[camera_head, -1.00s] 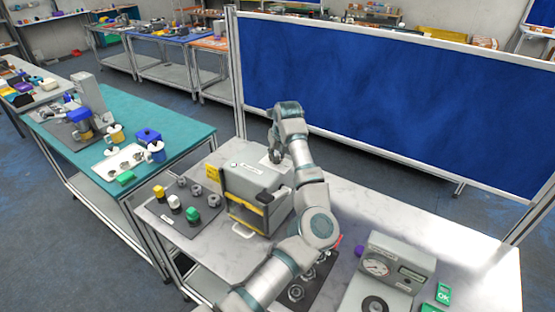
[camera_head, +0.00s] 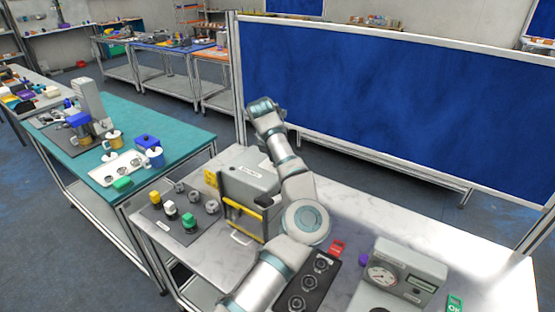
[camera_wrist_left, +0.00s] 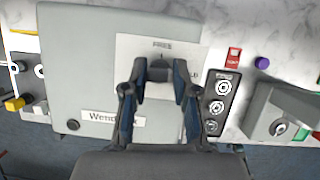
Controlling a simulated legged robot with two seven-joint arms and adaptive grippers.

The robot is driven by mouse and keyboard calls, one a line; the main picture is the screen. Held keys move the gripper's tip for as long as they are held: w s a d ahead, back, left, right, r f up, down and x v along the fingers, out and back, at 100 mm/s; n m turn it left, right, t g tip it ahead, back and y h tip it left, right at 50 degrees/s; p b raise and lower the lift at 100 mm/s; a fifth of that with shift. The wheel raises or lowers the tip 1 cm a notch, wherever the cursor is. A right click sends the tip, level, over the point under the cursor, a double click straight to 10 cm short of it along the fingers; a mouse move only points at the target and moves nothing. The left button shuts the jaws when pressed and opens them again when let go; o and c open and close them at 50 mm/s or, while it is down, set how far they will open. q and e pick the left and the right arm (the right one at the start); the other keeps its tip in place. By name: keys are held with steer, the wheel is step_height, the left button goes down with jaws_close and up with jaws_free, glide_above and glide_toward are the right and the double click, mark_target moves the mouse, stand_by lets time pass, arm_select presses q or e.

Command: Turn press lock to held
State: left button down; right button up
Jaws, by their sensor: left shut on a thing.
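The grey press (camera_head: 250,178) stands on the marble-topped table, with a yellow bar on its front. In the left wrist view its grey top (camera_wrist_left: 75,70) carries a white plate (camera_wrist_left: 130,52) marked FREE at the top, with a partly hidden label ending in LD at the right. A dark lock knob (camera_wrist_left: 181,66) sits on this plate. My left gripper (camera_wrist_left: 160,72) is shut on the knob, one finger on each side. The fingers hide part of the knob, so its exact pointing is unclear. In the head view my arm hides the grip. My right gripper is not seen.
A dark strip with round fittings (camera_head: 303,284), a red tag (camera_head: 338,247) and a grey gauge box (camera_head: 405,272) are right of the press. A dark mat (camera_head: 160,222) with coloured pieces lies left. A blue panel (camera_head: 400,100) stands behind the table.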

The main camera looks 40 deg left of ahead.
arm_select(q)
steer(key=shift+m+h, duration=0.3)
steer(key=shift+m, duration=0.3)
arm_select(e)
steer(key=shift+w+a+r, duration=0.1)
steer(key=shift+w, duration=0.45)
arm_select(q)
steer(key=c, duration=0.9)
jaws_free()
steer(key=shift+s+a, duration=0.1)
steer(key=shift+r, duration=0.15)
steer(key=shift+s+r, duration=0.1)
steer(key=shift+r, duration=0.25)
steer(key=v, duration=1.1)
steer(key=shift+f, duration=0.1)
